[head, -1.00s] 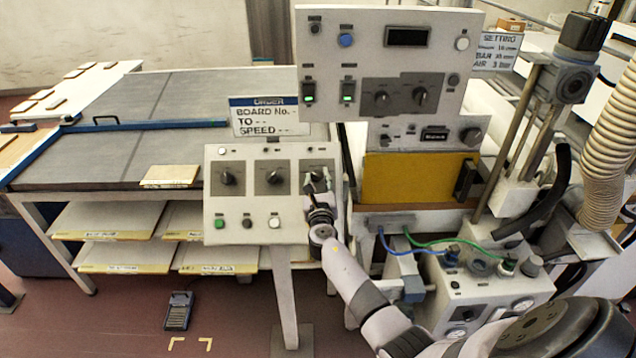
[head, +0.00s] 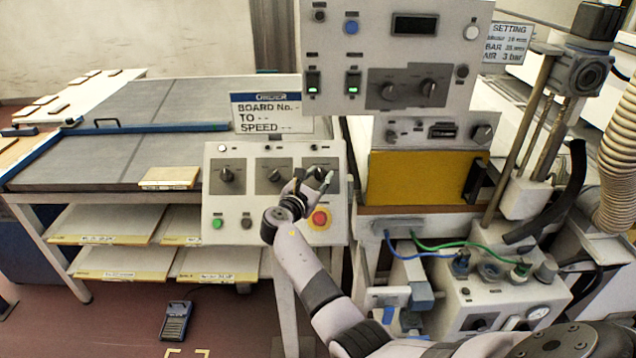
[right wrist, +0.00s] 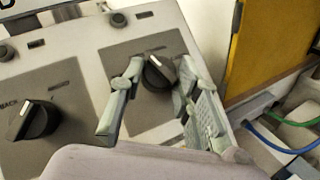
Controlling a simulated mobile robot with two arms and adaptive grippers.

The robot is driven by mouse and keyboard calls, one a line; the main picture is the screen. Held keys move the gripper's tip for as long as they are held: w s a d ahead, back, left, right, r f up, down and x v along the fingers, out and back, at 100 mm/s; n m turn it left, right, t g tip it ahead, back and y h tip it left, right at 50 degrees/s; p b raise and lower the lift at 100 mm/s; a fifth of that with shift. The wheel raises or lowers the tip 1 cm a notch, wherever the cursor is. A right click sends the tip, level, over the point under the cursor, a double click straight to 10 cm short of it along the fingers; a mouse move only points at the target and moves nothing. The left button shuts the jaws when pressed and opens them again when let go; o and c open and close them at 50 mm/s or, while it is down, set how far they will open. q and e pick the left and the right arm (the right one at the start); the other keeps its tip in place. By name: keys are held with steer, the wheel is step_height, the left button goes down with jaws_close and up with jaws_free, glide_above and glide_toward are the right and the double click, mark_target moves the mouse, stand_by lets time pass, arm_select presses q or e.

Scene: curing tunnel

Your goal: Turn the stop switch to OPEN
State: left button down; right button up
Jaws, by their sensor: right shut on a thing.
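The sloped control panel (head: 212,240) carries a row of black rotary switches on dark plates. My right gripper (head: 318,176) is at the rightmost rotary switch, its wrist to the lower left. In the right wrist view, that rotary switch (right wrist: 158,73) sits between my two grey-green fingers (right wrist: 153,88), and the gripper is shut on it. The middle switch (right wrist: 35,120) stands free to the left. My left gripper is out of view.
A red button on a yellow ring (head: 319,219) is just below my right gripper. A green button (head: 217,224) is at the panel's lower left. An upper panel (head: 460,75) and a yellow plate (head: 415,178) stand to the right. A foot pedal (head: 175,321) lies on the floor.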

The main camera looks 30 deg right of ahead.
steer(key=shift+f, duration=0.1)
stand_by(0.4)
steer(key=o, duration=1.1)
steer(key=shift+o, duration=0.2)
steer(key=v, duration=1.2)
steer(key=shift+w, duration=0.1)
